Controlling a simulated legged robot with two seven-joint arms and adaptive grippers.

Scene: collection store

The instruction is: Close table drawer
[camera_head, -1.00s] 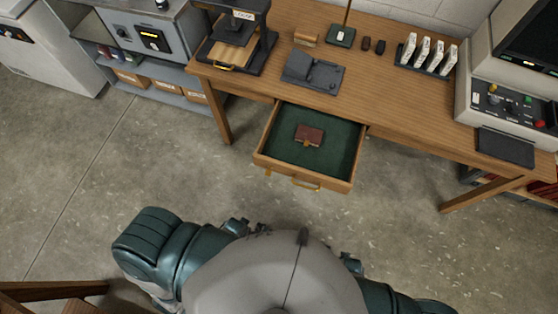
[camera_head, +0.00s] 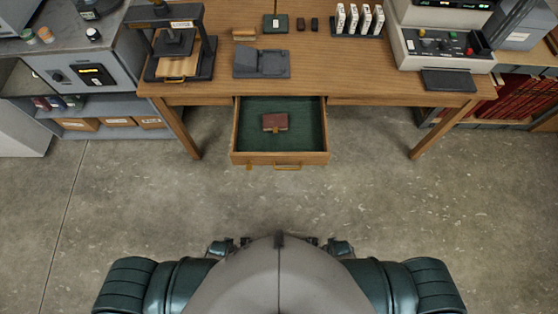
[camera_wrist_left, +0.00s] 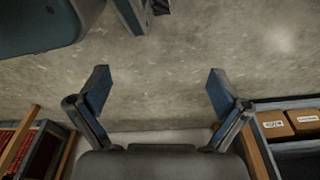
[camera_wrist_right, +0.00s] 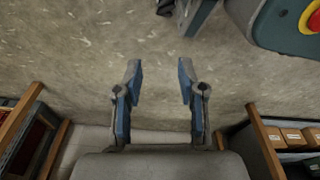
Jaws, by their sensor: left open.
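The table drawer (camera_head: 279,158) is pulled out from under the front of the wooden table (camera_head: 360,82). It has a green lining and a brass handle (camera_head: 288,167) on its front. A small dark red book (camera_head: 275,122) with a clasp lies inside it. My left gripper (camera_wrist_left: 158,84) is open and empty, with floor behind it in the left wrist view. My right gripper (camera_wrist_right: 157,70) is open and empty, its fingers apart, in the right wrist view. Neither gripper shows in the head view, and neither touches the drawer.
A console (camera_head: 447,45) is at the right, a grey cabinet (camera_head: 88,72) at the left. The concrete floor (camera_head: 230,205) before the drawer is clear.

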